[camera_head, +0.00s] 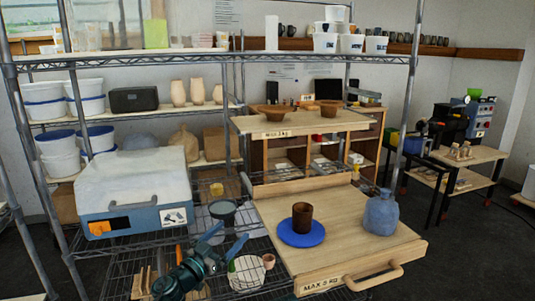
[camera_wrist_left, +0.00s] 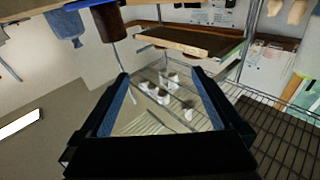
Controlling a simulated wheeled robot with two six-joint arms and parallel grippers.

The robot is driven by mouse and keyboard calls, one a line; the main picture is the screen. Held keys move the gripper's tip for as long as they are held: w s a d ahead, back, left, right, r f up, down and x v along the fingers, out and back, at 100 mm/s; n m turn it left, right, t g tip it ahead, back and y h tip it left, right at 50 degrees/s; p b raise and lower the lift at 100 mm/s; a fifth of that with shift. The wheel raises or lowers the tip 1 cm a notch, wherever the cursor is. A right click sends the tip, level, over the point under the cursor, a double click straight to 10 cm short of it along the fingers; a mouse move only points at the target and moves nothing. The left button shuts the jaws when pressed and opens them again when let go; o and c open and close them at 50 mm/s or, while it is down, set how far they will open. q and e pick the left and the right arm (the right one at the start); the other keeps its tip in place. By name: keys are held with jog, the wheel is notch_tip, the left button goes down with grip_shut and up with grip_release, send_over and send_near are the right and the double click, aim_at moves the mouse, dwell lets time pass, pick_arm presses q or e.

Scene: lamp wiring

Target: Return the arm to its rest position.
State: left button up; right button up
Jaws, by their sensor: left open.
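My left gripper (camera_head: 229,236) is at the lower middle of the head view, above the wire shelf and left of the wooden board. Its two blue fingers are spread apart with nothing between them. In the left wrist view the open fingers (camera_wrist_left: 160,72) frame only background. My left arm comes up from the bottom edge of the head view. My right gripper is not in view.
A wooden board (camera_head: 345,228) with a handle holds a blue plate (camera_head: 300,239), a brown cup (camera_head: 302,217) and a blue vase (camera_head: 381,212). A blue-and-white case (camera_head: 135,190) stands left. A dark funnel-like object (camera_head: 222,209) is just behind the gripper. Shelf posts stand nearby.

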pick_arm(q)
jog(key=w+a+f+n+t+y, duration=0.1)
jog(key=w+a+f+n+y, duration=0.2)
jog(key=a+n+y, duration=0.55)
jog(key=s+d+f+g+y, duration=0.35)
jog(key=f+g+y, duration=0.2)
jog(key=f, duration=0.45)
jog(key=s+d+f+m+g+h, duration=0.1)
jog(key=s+d+f+g, duration=0.15)
jog(key=s+f, duration=0.2)
jog(key=s+d+f+m+g, duration=0.1)
jog(key=s+d+f+g, duration=0.1)
jog(key=s+f+g, duration=0.3)
jog(key=s+d+f+m+g+h, duration=0.1)
jog(key=s+d+m+g, duration=0.15)
jog(key=s, duration=0.35)
jog(key=s+d+f+m+g+h, duration=0.1)
jog(key=s+d+g, duration=0.15)
jog(key=s, duration=0.45)
notch_tip(320, 180, up, 13)
jog(key=p, duration=1.3)
jog(key=shift+d, duration=0.25)
jog(key=shift+s, duration=0.1)
